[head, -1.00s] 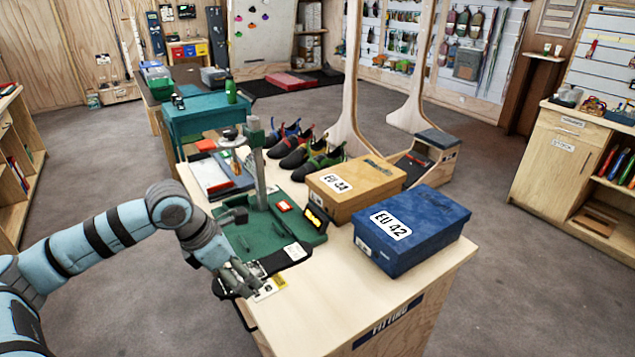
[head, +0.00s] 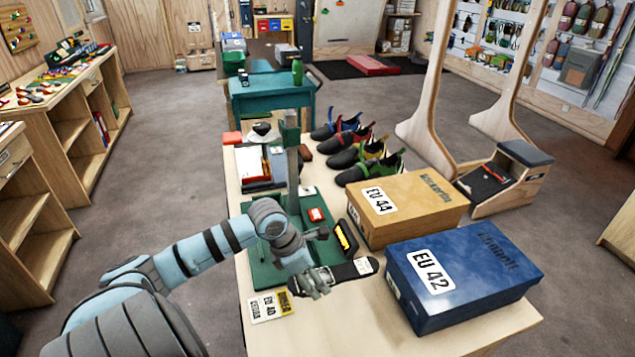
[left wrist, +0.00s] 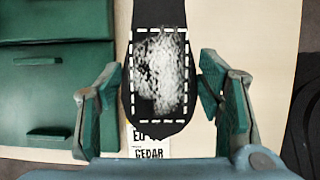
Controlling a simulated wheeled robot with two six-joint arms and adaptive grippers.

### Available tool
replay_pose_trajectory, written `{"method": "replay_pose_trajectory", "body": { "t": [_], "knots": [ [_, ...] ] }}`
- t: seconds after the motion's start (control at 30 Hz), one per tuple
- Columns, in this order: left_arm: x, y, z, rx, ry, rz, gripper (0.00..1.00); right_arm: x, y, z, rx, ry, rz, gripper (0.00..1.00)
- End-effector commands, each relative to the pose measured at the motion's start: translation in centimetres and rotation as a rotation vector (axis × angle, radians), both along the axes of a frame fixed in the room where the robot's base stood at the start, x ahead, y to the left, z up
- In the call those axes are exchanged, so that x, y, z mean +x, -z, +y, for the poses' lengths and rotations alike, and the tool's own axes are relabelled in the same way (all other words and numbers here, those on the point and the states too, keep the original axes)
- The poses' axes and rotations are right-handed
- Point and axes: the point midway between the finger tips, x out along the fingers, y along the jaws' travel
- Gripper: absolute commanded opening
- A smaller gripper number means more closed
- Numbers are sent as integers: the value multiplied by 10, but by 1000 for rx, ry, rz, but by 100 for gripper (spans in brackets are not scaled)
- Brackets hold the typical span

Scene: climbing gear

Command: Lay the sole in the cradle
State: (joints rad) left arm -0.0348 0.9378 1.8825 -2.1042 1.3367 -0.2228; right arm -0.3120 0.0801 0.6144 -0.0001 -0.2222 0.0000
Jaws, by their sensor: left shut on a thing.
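The sole (head: 349,271) is a long, flat black piece with a white label near its far end. In the left wrist view the sole (left wrist: 160,80) shows a dashed white outline around a pale, rough patch. My left gripper (head: 318,284) is at its near end, and its fingers (left wrist: 162,97) close in on both long edges. Whether the sole rests on the table or hangs just above it, I cannot tell. The green fixture (head: 262,273), with a post, stands beside it; its cradle is not clearly distinguishable. My right gripper is out of view.
A blue EU 42 box (head: 490,262) and a tan EU 44 box (head: 425,198) stand to the right. An EU 40 Cedar card (head: 266,308) lies on the table (head: 345,325). Several shoes (head: 365,160) stand behind. The table's near part is clear.

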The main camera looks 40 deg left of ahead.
Motion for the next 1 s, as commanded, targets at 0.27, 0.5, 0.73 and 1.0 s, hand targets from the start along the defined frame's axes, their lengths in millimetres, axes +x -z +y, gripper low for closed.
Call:
{"method": "replay_pose_trajectory", "body": {
  "t": [0.27,0.5,0.73,1.0],
  "knots": [
    [3,54,-2,-4,0,2,21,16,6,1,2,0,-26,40],
    [4,77,0,-1,1,-2,21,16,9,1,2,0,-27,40],
    [4,80,0,-1,1,-2,21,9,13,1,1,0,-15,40],
    [4,80,-1,-1,1,-2,80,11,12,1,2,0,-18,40]
  ]
}}
